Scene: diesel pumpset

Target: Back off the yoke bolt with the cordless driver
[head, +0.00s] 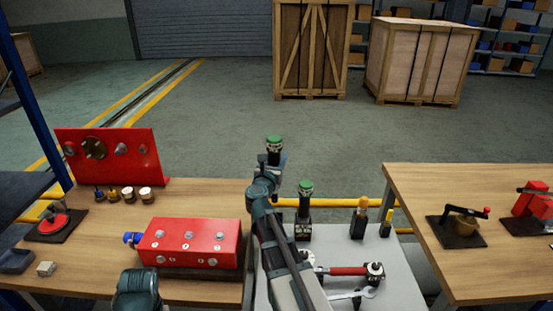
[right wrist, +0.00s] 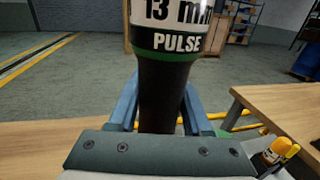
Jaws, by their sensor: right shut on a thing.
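A dark cordless driver with a green cap (head: 274,148) is in my right gripper (head: 268,178), raised above the tables. In the right wrist view the driver (right wrist: 165,85) stands upright between the two fingers, and its label reads "13 m..." and "PULSE". The gripper is shut on its dark grip. A second green-capped driver (head: 305,205) stands upright in a dark holder on the grey table. I cannot tell which bolt is the yoke bolt. A red block (head: 190,240) with several bolt heads lies on the left wooden table. My left gripper is out of view.
The grey table (head: 385,255) also holds a red-handled wrench (head: 345,271), a spanner (head: 352,294) and orange- and yellow-handled tools. A red panel (head: 140,155) stands on the left table. Crates stand behind.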

